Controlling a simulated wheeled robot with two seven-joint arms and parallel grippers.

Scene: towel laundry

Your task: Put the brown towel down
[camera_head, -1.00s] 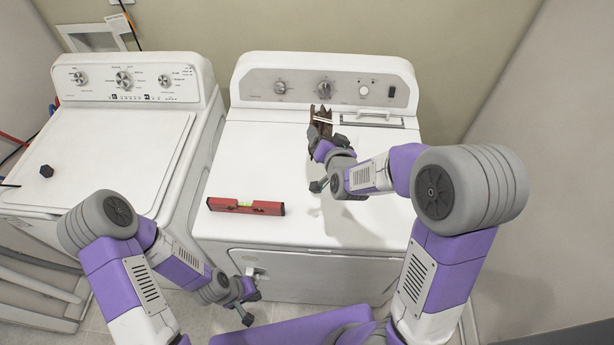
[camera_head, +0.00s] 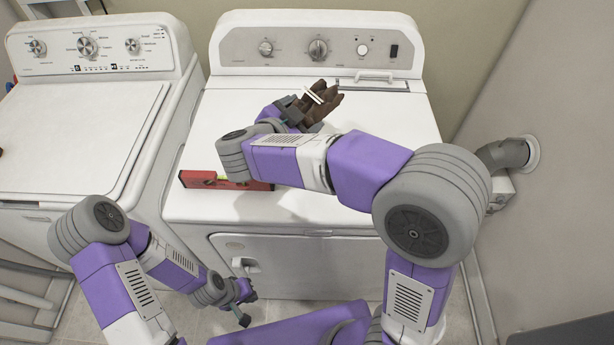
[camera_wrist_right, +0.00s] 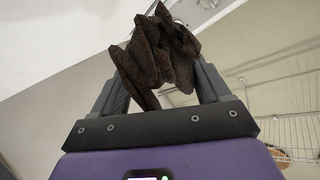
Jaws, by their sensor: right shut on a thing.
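The brown towel (camera_head: 322,102) is a crumpled bundle over the back part of the right-hand machine's white top. My right gripper (camera_head: 308,99) is shut on it. In the right wrist view the folded brown towel (camera_wrist_right: 158,52) sits between the two dark fingers of my right gripper (camera_wrist_right: 165,75). I cannot tell whether the towel touches the machine top. My left gripper (camera_head: 243,305) hangs low in front of the right-hand machine, away from the towel. Its fingers are too small to read.
A red spirit level (camera_head: 200,180) lies on the right-hand machine (camera_head: 390,112), partly behind my right arm. Another white machine (camera_head: 75,120) stands to the left. A wall with a grey pipe (camera_head: 507,154) is at the right. The top's right side is clear.

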